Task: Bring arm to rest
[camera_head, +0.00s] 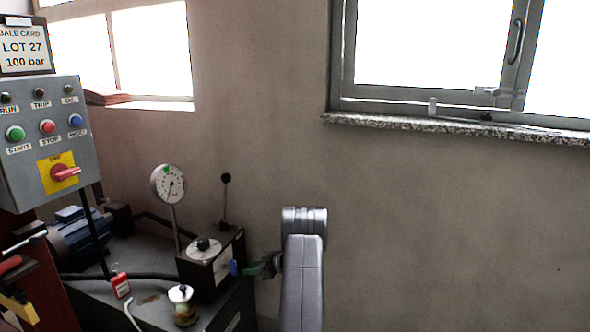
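My grey arm (303,275) rises at the lower middle of the head view. At its left side a small dark part with a greenish tip, which looks like my gripper (262,267), points left. It is close to the right side of a dark valve box (210,262) and a small blue piece (234,268) there. I cannot tell whether the tip touches the blue piece. The fingers are too small and partly hidden by my arm to show whether they are open. No cloth is in view.
A dark bench top (150,300) carries the valve box, a round gauge (168,184), a blue motor (80,238), a red padlock (121,285) and a brass-and-white fitting (182,304). A control panel (40,135) stands at left.

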